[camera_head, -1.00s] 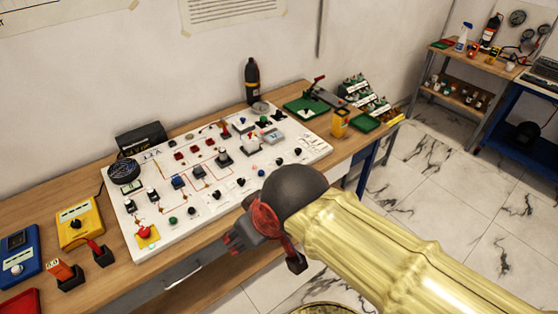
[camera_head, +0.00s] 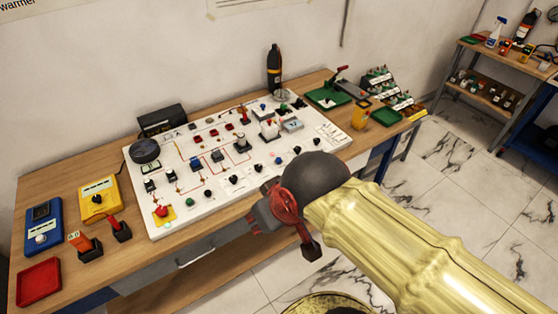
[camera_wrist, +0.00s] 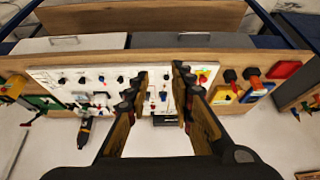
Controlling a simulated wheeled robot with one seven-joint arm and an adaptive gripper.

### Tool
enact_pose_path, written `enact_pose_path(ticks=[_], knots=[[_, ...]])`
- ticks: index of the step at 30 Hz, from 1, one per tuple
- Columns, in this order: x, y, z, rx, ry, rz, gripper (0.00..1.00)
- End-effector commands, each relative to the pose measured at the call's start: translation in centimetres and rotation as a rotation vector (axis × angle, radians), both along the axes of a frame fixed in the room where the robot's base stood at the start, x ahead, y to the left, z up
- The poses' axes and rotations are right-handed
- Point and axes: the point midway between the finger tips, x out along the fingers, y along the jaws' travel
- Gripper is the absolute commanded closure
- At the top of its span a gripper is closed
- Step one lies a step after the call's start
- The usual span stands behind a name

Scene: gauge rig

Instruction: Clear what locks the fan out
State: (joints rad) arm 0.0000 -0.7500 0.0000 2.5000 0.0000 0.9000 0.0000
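The white control panel (camera_head: 235,180) lies on the wooden bench with knobs, switches, coloured lines and lamps. A round dark grille that looks like the fan (camera_head: 145,151) sits at its back left corner. A red button on a yellow base (camera_head: 163,212) is at its front left corner; it also shows in the wrist view (camera_wrist: 203,77). The panel's labels are too small to read, and I cannot tell what locks the fan. My gripper (camera_wrist: 160,85) is open and empty above the panel in the wrist view. In the head view, my gripper (camera_head: 262,215) is beyond the panel's front edge.
A yellow meter (camera_head: 98,199), a blue meter (camera_head: 42,226), a red tray (camera_head: 39,282) and two holders stand left of the panel. A black box (camera_head: 162,120) and dark bottle (camera_head: 274,70) are behind. A green tray (camera_head: 328,98) is at right.

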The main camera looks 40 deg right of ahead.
Motion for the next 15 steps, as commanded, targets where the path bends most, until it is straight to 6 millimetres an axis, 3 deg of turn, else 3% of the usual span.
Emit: enact_pose_path(ticks=[11, 15], knots=[[0.00, 0.00, 0.00, 0.000, 0.000, 0.000, 1.00], [0.00, 0.00, 0.00, 0.000, 0.000, 0.000, 1.00]])
